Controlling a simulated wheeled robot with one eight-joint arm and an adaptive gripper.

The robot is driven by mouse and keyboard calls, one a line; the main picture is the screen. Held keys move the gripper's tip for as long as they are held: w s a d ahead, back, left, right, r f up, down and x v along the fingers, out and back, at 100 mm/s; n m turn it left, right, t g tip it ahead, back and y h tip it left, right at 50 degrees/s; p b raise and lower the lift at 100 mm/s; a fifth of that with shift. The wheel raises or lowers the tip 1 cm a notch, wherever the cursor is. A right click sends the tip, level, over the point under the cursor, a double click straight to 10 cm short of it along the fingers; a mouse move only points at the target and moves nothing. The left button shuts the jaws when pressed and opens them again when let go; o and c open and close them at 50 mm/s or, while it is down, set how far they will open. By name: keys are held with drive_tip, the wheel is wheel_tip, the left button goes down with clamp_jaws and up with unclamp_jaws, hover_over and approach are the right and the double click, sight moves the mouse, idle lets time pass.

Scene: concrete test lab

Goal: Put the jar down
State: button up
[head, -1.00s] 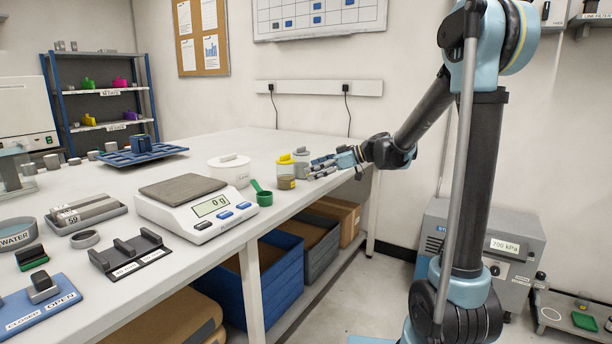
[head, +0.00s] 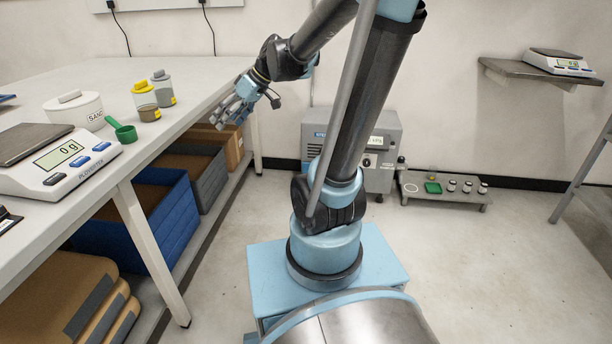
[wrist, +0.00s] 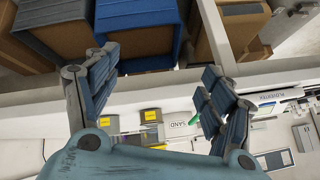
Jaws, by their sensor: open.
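A jar with a yellow lid (head: 143,90) and a jar with a grey lid (head: 161,86) stand upright on the white bench. A short brown container (head: 149,113) with a yellow label stands in front of them. I cannot tell which jar the task means. My gripper (head: 229,113) is open, at the bench's front edge to the right of the jars and apart from them. In the wrist view its spread fingers (wrist: 160,75) hold nothing; yellow labels (wrist: 150,115) on the bench show between them.
A white SAND tub (head: 75,108), green scoop (head: 122,130) and scale (head: 62,160) stand left of the jars. A blue crate (head: 150,215) and grey crate (head: 205,180) sit under the bench.

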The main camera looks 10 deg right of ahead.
drive_tip(key=s+d+f+m+h, duration=0.4)
drive_tip(key=s+d+f+m, duration=0.1)
drive_tip(key=s+d, duration=0.4)
drive_tip(key=s+d+f+m+h, duration=0.3)
drive_tip(key=s+d+f+m, duration=0.2)
drive_tip(key=d, duration=0.5)
drive_tip(key=s+f, duration=0.2)
drive_tip(key=s, duration=0.1)
drive_tip(key=shift+s+d+f+h, duration=0.15)
drive_tip(key=shift+s+d+h, duration=0.2)
drive_tip(key=shift+d+h, duration=0.05)
